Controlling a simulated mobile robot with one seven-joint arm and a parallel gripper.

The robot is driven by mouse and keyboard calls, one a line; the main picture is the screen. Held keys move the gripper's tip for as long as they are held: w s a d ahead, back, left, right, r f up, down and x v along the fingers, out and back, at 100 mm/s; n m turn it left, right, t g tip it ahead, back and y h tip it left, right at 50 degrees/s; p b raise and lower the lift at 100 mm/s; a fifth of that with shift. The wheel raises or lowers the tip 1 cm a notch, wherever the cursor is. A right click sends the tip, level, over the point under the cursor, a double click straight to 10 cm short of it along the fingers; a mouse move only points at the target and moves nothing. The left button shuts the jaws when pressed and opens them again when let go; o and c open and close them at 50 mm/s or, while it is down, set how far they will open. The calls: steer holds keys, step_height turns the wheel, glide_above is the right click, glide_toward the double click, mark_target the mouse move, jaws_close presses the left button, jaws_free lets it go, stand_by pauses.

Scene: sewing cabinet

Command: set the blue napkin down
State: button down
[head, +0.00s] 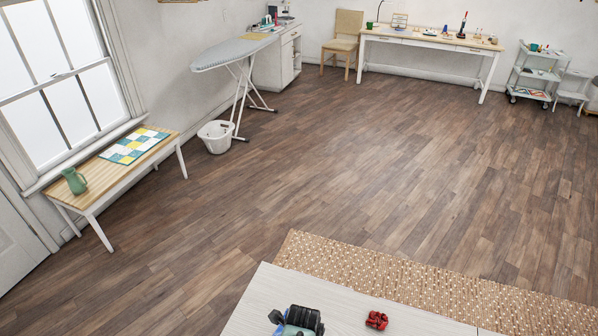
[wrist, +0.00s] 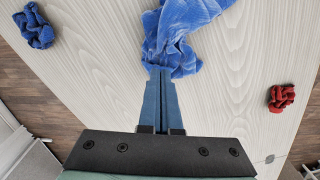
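The blue napkin (wrist: 184,30), a crumpled light-blue cloth, is at the tips of my gripper (wrist: 161,72) in the wrist view. The two fingers are close together, and the cloth bunches around their tips. It spreads up and to the right over a pale wood-grain table top (wrist: 105,55). I cannot tell how much of it touches the table. In the head view my gripper is at the bottom edge, its fingertips are not clear, and I cannot make out the napkin there.
A darker blue crumpled cloth (wrist: 36,27) lies on the table left of the napkin, and a red one (wrist: 281,98) lies to the right. The red cloth also shows in the head view (head: 376,320). Bare table lies between them. A woven rug (head: 420,275) lies beyond the table.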

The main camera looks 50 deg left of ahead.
step_height(320, 180, up, 5)
steer(key=p, duration=0.3)
